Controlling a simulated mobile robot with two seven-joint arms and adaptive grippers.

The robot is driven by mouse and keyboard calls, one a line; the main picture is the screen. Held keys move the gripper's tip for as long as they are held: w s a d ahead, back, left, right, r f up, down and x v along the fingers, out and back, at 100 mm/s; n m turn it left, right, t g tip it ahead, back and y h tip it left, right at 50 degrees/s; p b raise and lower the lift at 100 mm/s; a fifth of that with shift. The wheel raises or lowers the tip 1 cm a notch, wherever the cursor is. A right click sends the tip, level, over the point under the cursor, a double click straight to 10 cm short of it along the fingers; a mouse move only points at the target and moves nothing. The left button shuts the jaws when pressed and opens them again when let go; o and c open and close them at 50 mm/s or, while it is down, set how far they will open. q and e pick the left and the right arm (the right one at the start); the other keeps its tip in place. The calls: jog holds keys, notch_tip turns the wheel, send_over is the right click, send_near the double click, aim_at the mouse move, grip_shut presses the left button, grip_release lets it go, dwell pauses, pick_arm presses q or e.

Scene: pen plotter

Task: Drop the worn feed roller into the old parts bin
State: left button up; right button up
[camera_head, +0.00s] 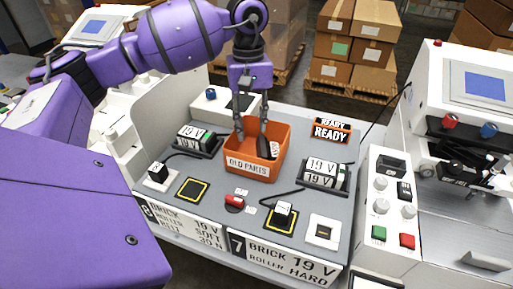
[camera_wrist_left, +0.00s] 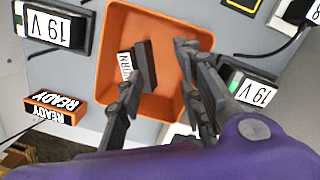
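The orange old parts bin (camera_head: 288,135) stands in the middle of the grey bench, its "OLD PARTS" label facing front. It also shows in the left wrist view (camera_wrist_left: 172,20). My left gripper (camera_head: 252,145) points down into the bin. My right gripper is not in view.
Two "19 V" display blocks flank the bin, one at left (camera_head: 198,138) and one at right (camera_head: 325,174). An orange "READY" sign (camera_head: 331,130) stands behind right. A red switch (camera_head: 234,201) and yellow-edged pads lie in front. White machines stand on both sides.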

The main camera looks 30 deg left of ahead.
pick_arm(q)
notch_tip(320, 180, up, 12)
jog(key=w+a, duration=0.1)
dwell(0.4)
dwell(0.4)
